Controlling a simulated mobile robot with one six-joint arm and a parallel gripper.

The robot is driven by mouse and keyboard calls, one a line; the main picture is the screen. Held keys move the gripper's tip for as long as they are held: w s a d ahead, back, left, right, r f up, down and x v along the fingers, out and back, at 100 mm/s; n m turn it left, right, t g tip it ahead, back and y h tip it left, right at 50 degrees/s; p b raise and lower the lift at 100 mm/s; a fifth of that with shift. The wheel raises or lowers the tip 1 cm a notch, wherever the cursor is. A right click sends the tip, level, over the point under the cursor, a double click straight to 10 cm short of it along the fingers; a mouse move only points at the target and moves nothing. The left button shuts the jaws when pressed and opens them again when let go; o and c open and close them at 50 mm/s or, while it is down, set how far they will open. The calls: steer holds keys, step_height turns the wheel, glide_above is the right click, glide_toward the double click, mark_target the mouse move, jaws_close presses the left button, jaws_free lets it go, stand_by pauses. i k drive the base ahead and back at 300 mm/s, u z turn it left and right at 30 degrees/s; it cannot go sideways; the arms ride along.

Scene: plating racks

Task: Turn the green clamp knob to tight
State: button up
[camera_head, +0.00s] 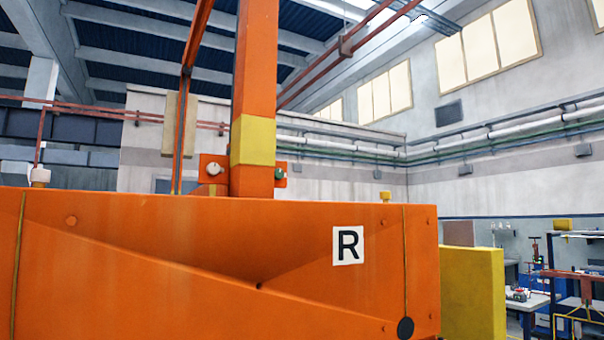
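A small round green part (279,173) sits on an orange plate at the right side of the orange upright. It may be the green clamp knob, but it is too small to tell, and its setting cannot be read. A similar pale round part (214,169) sits on a plate at the left side of the upright. My gripper is not in view, so where it is relative to the green part cannot be seen.
A large orange body (150,235) marked R fills the lower left and middle. An orange upright (254,85) with a yellow band rises behind its top edge. A yellow block (473,290) stands right of it. Benches with equipment (530,302) stand far right.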

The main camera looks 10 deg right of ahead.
mark_target(279, 174)
steer(key=z, duration=0.05)
steer(key=i, duration=1)
steer(key=z, duration=0.05)
